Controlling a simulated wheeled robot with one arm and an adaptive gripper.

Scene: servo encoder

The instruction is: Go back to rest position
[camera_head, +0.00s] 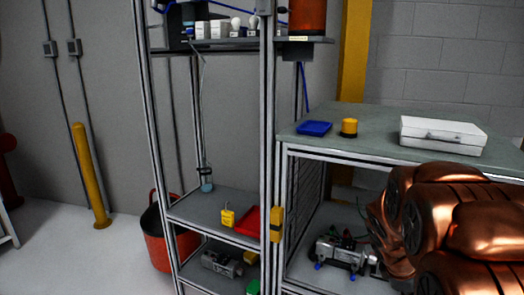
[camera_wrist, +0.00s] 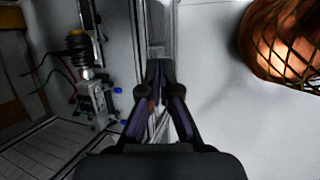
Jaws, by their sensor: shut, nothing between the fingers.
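My gripper (camera_wrist: 158,72) shows in the middle of the wrist view. Its two dark fingers meet at the tips, and nothing is between them. A pale upright post or panel edge lies behind the fingertips. In the head view my copper-coloured arm (camera_head: 450,225) fills the lower right, in front of the workbench (camera_head: 380,118). The gripper itself cannot be made out in the head view.
An aluminium-framed shelf (camera_head: 212,208) holds a small yellow item (camera_head: 228,215) and a red tray (camera_head: 247,221). The bench top bears a blue tray (camera_head: 314,128), a yellow cylinder (camera_head: 349,127) and a white case (camera_head: 442,136). A motor assembly (camera_head: 342,254) sits below.

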